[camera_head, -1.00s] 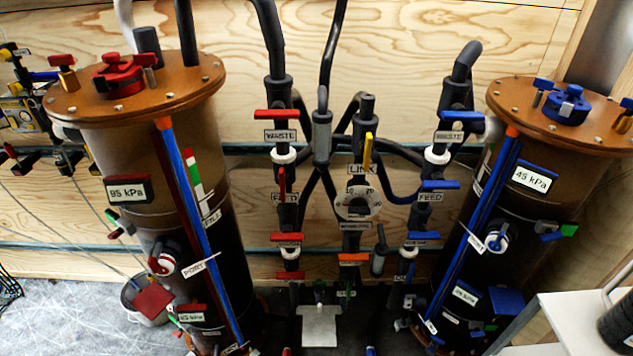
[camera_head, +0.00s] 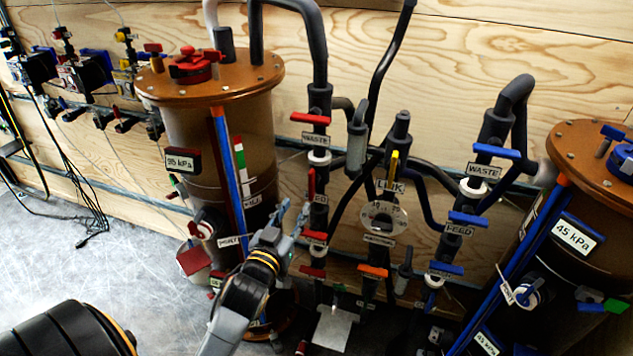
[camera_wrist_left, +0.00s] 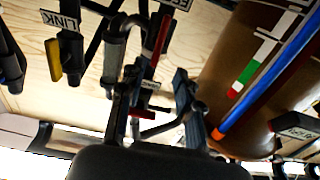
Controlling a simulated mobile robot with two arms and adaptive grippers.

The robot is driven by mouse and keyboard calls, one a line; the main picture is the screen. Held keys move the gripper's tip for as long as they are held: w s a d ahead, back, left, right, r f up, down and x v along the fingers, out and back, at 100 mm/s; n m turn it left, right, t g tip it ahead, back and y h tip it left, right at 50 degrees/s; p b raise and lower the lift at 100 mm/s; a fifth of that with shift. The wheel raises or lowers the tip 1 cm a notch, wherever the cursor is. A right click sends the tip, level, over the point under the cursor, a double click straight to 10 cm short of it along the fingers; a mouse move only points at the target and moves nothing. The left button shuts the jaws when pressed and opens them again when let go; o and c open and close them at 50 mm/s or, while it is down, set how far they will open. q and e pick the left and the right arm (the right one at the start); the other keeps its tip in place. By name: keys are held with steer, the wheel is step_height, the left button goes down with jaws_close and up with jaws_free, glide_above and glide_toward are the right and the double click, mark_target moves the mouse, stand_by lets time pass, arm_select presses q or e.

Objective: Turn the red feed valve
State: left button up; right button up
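The red feed valve's handle (camera_head: 312,184) stands upright on the left pipe column, beside its partly hidden FEED label. My left gripper (camera_head: 291,212) is open, its fingers pointing up just left of and below the handle in the head view. In the left wrist view, which is upside down, the red feed handle (camera_wrist_left: 162,38) lies beyond the open fingers (camera_wrist_left: 158,85), in line with the space between them. Nothing is held, and no contact with the handle can be made out. My right gripper is not in view.
A red waste handle (camera_head: 310,118) sits above and another red handle (camera_head: 313,272) below on the same column. The yellow link handle (camera_head: 394,164) is to the right. The 95 kPa brown tank (camera_head: 190,130) stands close on the left. Blue valves (camera_head: 468,218) are farther right.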

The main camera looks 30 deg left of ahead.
mark_target(309, 186)
arm_select(q)
steer(key=x, duration=0.5)
steer(key=p+x, duration=0.1)
steer(key=x, duration=0.5)
steer(key=shift+d, duration=0.25)
jaws_close()
